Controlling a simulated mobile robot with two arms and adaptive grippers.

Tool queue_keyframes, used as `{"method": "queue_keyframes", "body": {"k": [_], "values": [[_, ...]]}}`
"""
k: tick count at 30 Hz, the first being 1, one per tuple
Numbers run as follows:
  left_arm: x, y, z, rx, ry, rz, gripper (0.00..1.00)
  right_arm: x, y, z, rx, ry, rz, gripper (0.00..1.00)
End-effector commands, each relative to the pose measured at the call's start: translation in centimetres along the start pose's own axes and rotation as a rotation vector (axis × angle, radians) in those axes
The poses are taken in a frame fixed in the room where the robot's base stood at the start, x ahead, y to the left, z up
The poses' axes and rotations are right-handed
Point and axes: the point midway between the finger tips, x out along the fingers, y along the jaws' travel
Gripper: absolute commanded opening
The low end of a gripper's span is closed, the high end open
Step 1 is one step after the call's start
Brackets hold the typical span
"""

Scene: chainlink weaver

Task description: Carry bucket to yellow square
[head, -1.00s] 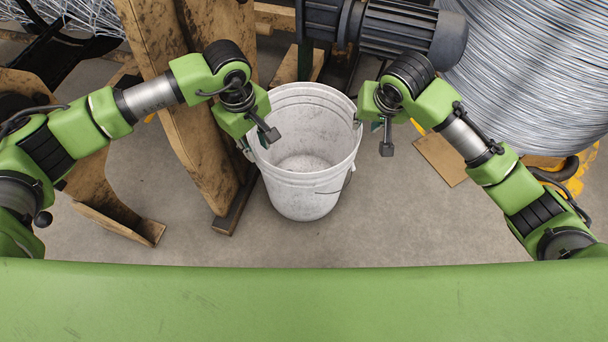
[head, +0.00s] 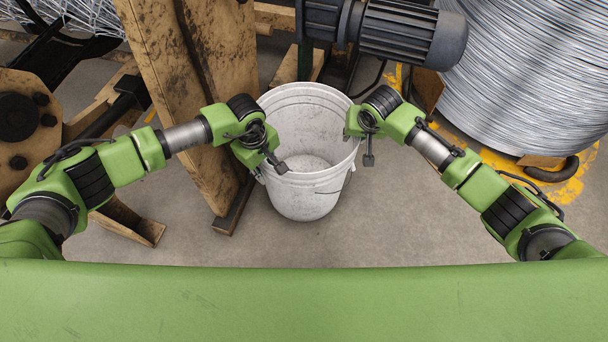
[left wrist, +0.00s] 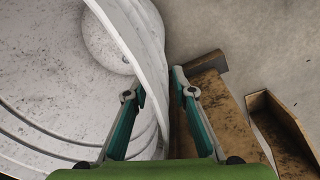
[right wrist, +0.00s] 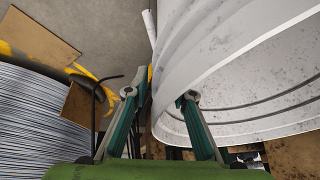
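The white bucket (head: 305,203) stands upright on the floor in the middle of the head view, scuffed and apparently empty. My left gripper (head: 269,169) is at the left of its rim. In the left wrist view, the bucket wall (left wrist: 146,48) passes between its spread fingers (left wrist: 160,92). My right gripper (head: 358,149) is at the right of the rim. In the right wrist view its fingers (right wrist: 159,94) are apart, one outside the bucket (right wrist: 205,45) and one over its inside. I cannot make out a whole yellow square, only worn yellow floor paint (head: 570,187) at the right.
A wooden stand (head: 165,75) is close at the bucket's left. A dark motor (head: 395,30) is behind it. A large wire coil (head: 530,75) stands at the right. Bare floor (head: 400,225) lies in front and to the right of the bucket.

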Motion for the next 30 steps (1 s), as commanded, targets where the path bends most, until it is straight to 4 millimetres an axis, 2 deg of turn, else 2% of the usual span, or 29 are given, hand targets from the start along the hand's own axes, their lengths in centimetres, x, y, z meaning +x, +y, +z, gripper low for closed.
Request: {"method": "queue_keyframes", "body": {"k": [4, 13, 15, 16, 30], "values": [[0.77, 0.01, 0.06, 0.001, -0.001, 0.000, 0.24, 0.73, 0.01, -0.04, 0.000, 0.001, 0.000, 0.24], [0.87, 0.00, 0.04, 0.001, 0.000, 0.000, 0.24, 0.83, -0.01, -0.03, 0.000, 0.001, 0.000, 0.24], [0.86, 0.00, 0.03, 0.001, 0.000, 0.000, 0.06, 0.82, -0.01, -0.03, 0.000, 0.001, 0.000, 0.05], [0.86, 0.00, 0.03, 0.001, 0.000, 0.000, 0.00, 0.82, 0.00, -0.03, 0.000, 0.001, 0.000, 0.00], [0.58, 0.20, -0.02, 0.000, 0.000, 0.006, 0.00, 0.61, -0.03, -0.25, 0.004, 0.004, -0.002, 0.00]]}}
